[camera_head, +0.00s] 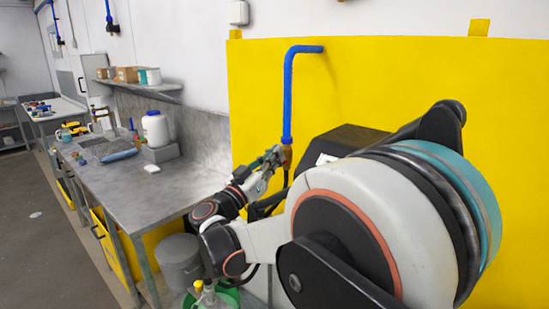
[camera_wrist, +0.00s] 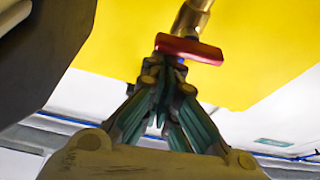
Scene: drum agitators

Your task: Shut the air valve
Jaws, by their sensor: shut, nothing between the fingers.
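The air valve's red handle (camera_wrist: 190,49) lies crosswise below a brass fitting (camera_wrist: 194,18) in the wrist view. In the head view the brass valve body (camera_head: 287,155) hangs at the lower end of a blue pipe (camera_head: 287,100), in front of a yellow panel. My gripper (camera_wrist: 170,62) is shut and empty, its fingertips at the underside of the red handle, left of its middle. I cannot tell whether they touch it. My gripper also shows in the head view (camera_head: 278,156), beside the valve; my arm hides the handle there.
A steel bench (camera_head: 150,190) with a sink and a white tub (camera_head: 155,128) stands left of my arm. A grey bucket (camera_head: 179,260) is on the floor below. A dark box (camera_head: 345,143) is close behind my arm. The aisle at left is clear.

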